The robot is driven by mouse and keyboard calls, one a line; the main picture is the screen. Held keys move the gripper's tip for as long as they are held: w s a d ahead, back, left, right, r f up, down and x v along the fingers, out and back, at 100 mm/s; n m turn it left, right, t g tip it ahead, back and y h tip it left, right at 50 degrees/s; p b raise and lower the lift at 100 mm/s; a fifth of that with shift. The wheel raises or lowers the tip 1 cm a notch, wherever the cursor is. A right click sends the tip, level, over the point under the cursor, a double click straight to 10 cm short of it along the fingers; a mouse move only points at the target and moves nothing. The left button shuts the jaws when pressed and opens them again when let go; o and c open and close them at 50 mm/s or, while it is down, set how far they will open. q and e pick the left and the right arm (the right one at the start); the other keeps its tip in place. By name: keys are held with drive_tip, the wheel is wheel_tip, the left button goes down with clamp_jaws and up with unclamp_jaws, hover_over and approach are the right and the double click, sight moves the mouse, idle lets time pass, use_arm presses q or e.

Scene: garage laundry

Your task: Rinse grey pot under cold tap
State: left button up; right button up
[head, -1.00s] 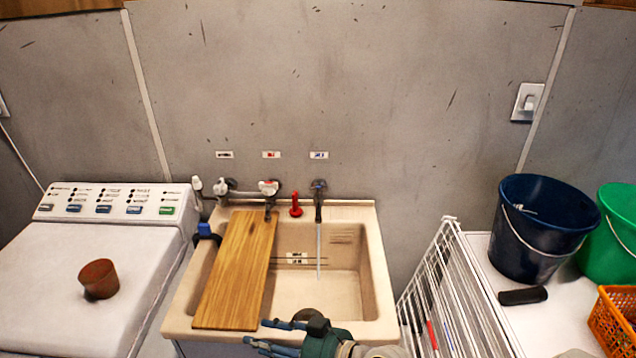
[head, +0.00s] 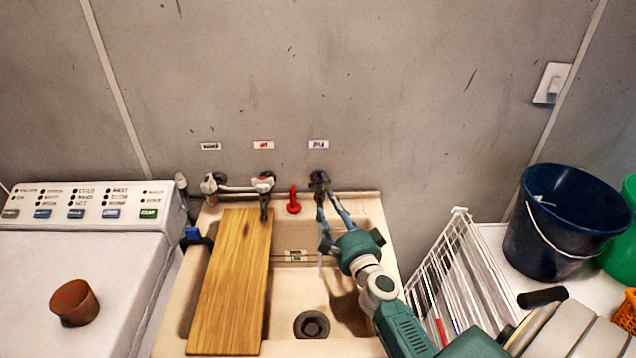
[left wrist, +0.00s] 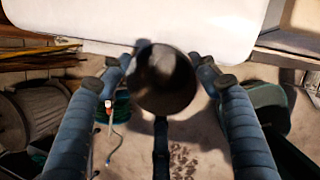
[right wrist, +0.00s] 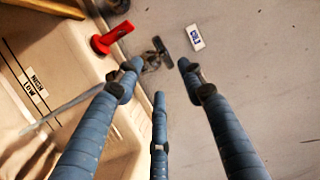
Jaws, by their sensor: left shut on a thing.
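My left gripper (left wrist: 163,82) is shut on a dark round pot (left wrist: 165,75), seen end-on in the left wrist view; both are out of the head view. My right gripper (head: 325,200) reaches over the sink (head: 382,265) to the tap under the blue label (head: 319,176). In the right wrist view its fingers (right wrist: 158,66) are apart, with the dark tap handle (right wrist: 163,52) just beyond and between their tips. I cannot tell whether they touch it. A water stream (right wrist: 68,108) runs from this tap into the basin. The drain (head: 311,324) is uncovered.
A wooden board (head: 232,285) covers the sink's left part. A red object (head: 293,202) stands on the back ledge. A brown pot (head: 74,303) sits on the washing machine (head: 40,270). A white rack (head: 455,270) and blue bucket (head: 565,220) stand right.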

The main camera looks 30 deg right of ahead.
sight(322, 190)
drive_tip(key=x, duration=1)
drive_tip(key=shift+w+r, duration=0.15)
drive_tip(key=shift+w, duration=0.1)
clamp_jaws()
